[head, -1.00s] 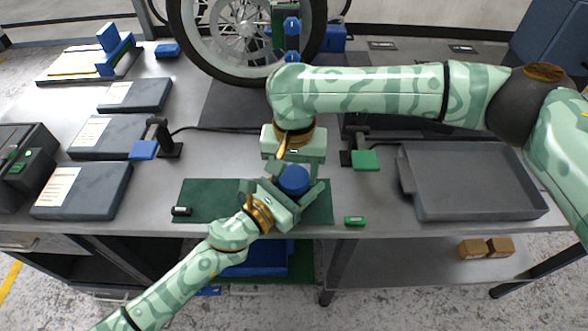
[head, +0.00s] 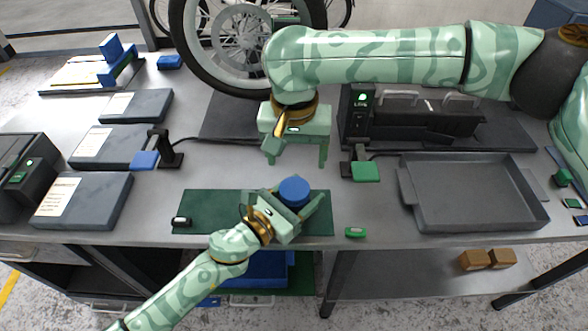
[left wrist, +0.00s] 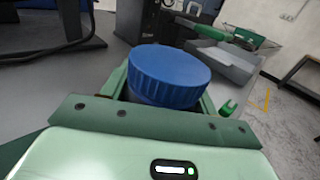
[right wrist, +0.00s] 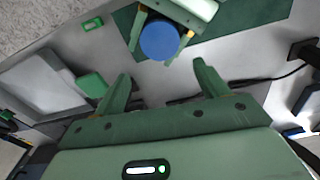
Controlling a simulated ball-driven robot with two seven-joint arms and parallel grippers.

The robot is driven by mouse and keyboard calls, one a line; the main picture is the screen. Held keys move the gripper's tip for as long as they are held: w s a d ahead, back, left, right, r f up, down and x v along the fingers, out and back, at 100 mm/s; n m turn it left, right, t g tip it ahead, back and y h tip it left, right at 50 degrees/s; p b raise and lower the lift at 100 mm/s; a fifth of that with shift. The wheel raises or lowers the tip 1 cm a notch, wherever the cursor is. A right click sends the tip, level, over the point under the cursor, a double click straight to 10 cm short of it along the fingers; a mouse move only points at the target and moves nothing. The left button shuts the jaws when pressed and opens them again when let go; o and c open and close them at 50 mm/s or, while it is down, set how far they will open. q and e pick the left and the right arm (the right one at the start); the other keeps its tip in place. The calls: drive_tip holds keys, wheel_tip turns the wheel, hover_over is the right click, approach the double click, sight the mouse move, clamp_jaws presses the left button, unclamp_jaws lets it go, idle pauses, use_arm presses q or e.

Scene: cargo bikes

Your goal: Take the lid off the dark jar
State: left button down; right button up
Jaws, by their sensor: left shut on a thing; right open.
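The dark jar has a ribbed blue lid (left wrist: 169,75) on it; a strip of its dark body (left wrist: 150,100) shows below the lid in the left wrist view. The lid also shows in the head view (head: 294,191) and the right wrist view (right wrist: 160,41). My left gripper (head: 300,203) is shut on the jar's body, below the lid, over the green mat (head: 215,208). My right gripper (head: 297,160) is open and empty, pointing down behind the jar and apart from it. Its spread fingers (right wrist: 160,85) show in the right wrist view. Most of the jar's body is hidden by the left gripper.
A grey tray (head: 475,220) stands at the right. A green plate on a stand (head: 366,171) and a blue plate on a stand (head: 145,160) flank the mat. Grey boxes (head: 82,200) lie at the left. A bicycle wheel (head: 180,45) stands at the back.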

sight(295, 187)
drive_tip(key=shift+w+d+r+m, duration=0.15)
drive_tip(key=shift+r+m, duration=0.25)
drive_tip(key=shift+r, duration=0.4)
drive_tip(key=shift+s+m, duration=0.4)
drive_tip(key=shift+m, duration=0.3)
drive_tip(key=shift+s+a+f+m+g, duration=0.35)
drive_tip(key=shift+s+f+m+g, duration=0.1)
drive_tip(key=shift+f+m, duration=0.1)
wheel_tip(295, 187, down, 7)
drive_tip(key=shift+f, duration=0.2)
drive_tip(key=shift+c, duration=0.2)
drive_tip(key=c, duration=1)
drive_tip(key=shift+o, duration=0.2)
drive_tip(key=n, duration=0.3)
drive_tip(key=shift+w, duration=0.1)
